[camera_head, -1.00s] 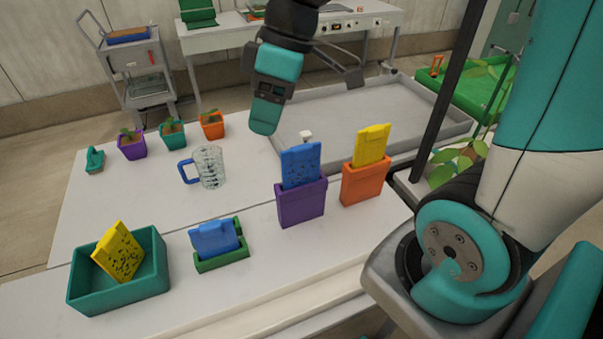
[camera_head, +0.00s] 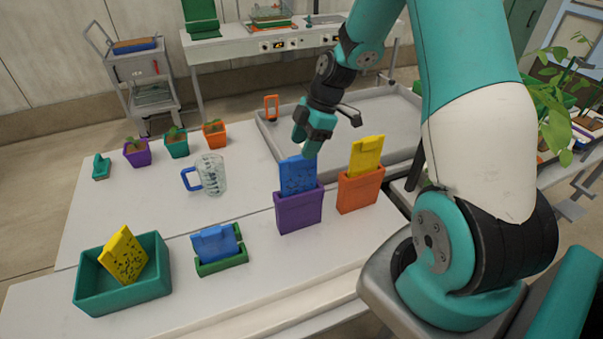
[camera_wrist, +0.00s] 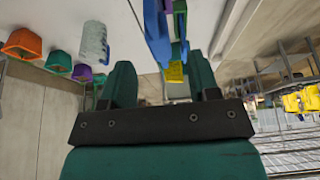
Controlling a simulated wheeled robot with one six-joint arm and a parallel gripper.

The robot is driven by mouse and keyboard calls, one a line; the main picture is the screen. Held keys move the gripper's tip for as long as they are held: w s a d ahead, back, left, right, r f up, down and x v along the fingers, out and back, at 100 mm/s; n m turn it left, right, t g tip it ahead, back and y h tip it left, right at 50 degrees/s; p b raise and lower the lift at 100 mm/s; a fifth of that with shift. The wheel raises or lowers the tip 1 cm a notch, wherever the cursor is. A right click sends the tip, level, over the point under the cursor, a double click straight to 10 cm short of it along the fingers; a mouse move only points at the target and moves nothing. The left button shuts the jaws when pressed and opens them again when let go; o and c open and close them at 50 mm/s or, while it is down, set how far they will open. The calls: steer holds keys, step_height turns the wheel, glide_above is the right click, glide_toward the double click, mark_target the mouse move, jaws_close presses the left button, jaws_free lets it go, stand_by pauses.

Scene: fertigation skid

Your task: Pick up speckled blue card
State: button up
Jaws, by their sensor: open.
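The speckled blue card (camera_head: 297,176) stands upright in a purple holder (camera_head: 299,211) on the table in the head view. My gripper (camera_head: 308,141) is just above the card's top edge, pointing down. The fingertips partly overlap the view of the card's top, and I cannot tell whether they touch it. In the wrist view my gripper (camera_wrist: 163,82) has its two teal fingers apart, with nothing seen held. A blue card edge (camera_wrist: 156,32) shows beyond them at the top of that view. Another blue card (camera_head: 214,243) sits in a low green holder (camera_head: 222,265).
A yellow card (camera_head: 367,155) stands in an orange holder (camera_head: 358,193) close on the right. A speckled yellow card (camera_head: 123,256) leans in a teal bin (camera_head: 125,290). A clear mug (camera_head: 210,175) and several potted seedlings stand left. A grey tray (camera_head: 385,120) lies behind.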

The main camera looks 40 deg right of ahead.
mark_target(296, 167)
steer(key=shift+p+x, duration=1.45)
steer(key=shift+x, duration=1.95)
steer(key=shift+s+d, duration=0.1)
steer(key=shift+s, duration=0.05)
steer(key=shift+c, duration=0.2)
steer(key=c, duration=1)
